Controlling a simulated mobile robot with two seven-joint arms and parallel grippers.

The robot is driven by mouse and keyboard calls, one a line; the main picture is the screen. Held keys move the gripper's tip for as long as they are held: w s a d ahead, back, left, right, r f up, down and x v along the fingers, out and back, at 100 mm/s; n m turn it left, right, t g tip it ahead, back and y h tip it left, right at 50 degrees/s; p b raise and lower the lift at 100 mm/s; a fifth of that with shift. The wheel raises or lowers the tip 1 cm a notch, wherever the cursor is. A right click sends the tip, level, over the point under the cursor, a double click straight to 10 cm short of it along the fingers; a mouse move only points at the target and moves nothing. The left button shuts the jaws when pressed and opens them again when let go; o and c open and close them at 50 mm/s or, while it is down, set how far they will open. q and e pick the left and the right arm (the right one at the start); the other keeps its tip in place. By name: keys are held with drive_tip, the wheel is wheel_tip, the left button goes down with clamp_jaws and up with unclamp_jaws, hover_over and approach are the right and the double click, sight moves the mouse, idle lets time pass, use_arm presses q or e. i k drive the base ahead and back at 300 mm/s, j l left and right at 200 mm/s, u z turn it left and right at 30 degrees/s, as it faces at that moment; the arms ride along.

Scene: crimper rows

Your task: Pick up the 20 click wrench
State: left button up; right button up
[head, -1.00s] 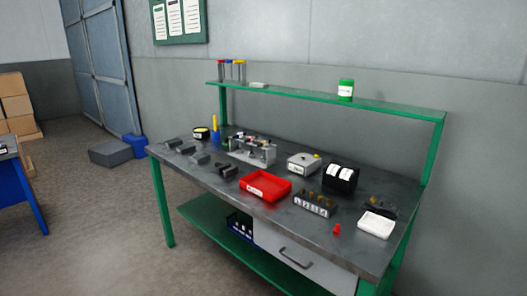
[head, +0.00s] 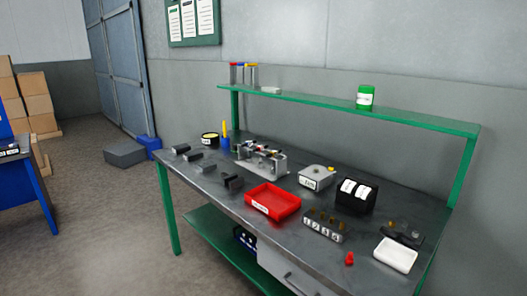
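I cannot make out a wrench marked 20; the labels are too small to read. On the workbench (head: 215,200), a grey rack (head: 262,162) holds several small tools with coloured parts, and it is the likeliest place for tools. Several dark blocks or cradles (head: 206,168) lie in a row at the bench's left side. A dark block (head: 323,226) with numbered white labels holds several brass-coloured pieces at the front right. Neither of my grippers is in view.
A red tray (head: 274,204), a black holder with white rolls (head: 356,196), a grey box (head: 316,178) and a white tray (head: 396,255) stand on the bench. A green jar (head: 365,98) is on the shelf (head: 310,105). The floor at left front is open.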

sight(273, 154)
drive_tip(key=i+j+z, duration=0.1)
drive_tip(key=z, duration=0.35)
drive_tip(key=j+z, duration=0.1)
drive_tip(key=z, duration=0.35)
drive_tip(key=i+j+z, duration=0.1)
drive_tip(key=z, duration=0.35)
drive_tip(key=j+z, duration=0.3)
drive_tip(key=j, duration=0.15)
drive_tip(key=j+z, duration=0.3)
drive_tip(key=j, duration=0.15)
drive_tip(key=j+z, duration=0.15)
drive_tip(key=j, duration=0.3)
drive_tip(key=k+j+z, duration=0.15)
drive_tip(key=j, duration=0.25)
drive_tip(key=k+j, duration=0.1)
drive_tip(key=j, duration=0.8)
drive_tip(key=k+j, duration=0.15)
drive_tip(key=j, duration=0.25)
drive_tip(key=j+z, duration=0.1)
drive_tip(key=j, duration=0.35)
drive_tip(key=k+j, duration=0.15)
drive_tip(key=j, duration=0.3)
